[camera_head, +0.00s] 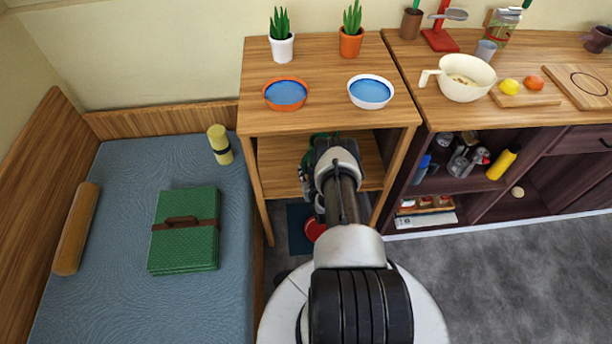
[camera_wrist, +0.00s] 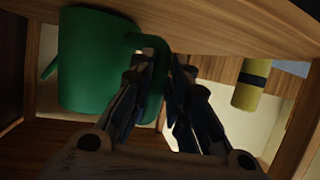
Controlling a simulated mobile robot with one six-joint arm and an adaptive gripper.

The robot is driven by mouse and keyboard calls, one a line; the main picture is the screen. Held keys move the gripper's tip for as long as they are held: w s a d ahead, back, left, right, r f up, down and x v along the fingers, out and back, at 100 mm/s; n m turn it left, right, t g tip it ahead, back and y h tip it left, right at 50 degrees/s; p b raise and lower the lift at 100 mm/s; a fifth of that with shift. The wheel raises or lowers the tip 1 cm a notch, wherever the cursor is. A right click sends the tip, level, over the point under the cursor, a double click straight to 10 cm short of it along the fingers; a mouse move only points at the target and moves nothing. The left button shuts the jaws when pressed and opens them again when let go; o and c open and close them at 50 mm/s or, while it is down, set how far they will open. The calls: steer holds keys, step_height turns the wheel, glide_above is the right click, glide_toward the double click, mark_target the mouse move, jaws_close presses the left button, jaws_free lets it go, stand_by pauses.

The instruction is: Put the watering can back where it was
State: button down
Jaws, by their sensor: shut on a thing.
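The green watering can (camera_wrist: 92,62) fills the left of the wrist view, which looks upside down. My gripper (camera_wrist: 161,62) is shut on its handle. In the head view only a little green of the can (camera_head: 318,136) shows past my arm, which hides the rest. The can is under the top of the wooden stand (camera_head: 328,118), at the lower shelf (camera_head: 275,160). I cannot tell whether it rests on that shelf or hangs just above it.
Two potted plants (camera_head: 282,48) (camera_head: 350,42) and two blue-lined bowls (camera_head: 286,94) (camera_head: 371,92) stand on the top. The stand's legs frame the shelf opening. A bed with a yellow flask (camera_head: 220,145) is at left, a dark cabinet (camera_head: 480,190) at right.

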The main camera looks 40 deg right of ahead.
steer(key=shift+w+d+f, duration=0.1)
steer(key=shift+f, duration=0.15)
steer(key=shift+f, duration=0.15)
steer(key=c, duration=1.5)
jaws_free()
steer(key=shift+s+r, duration=0.25)
steer(key=shift+r, duration=0.05)
steer(key=p+v, duration=0.4)
steer(key=v, duration=0.7)
steer(key=shift+s+a+p, duration=0.25)
steer(key=shift+a+p, duration=0.05)
steer(key=shift+p, duration=0.05)
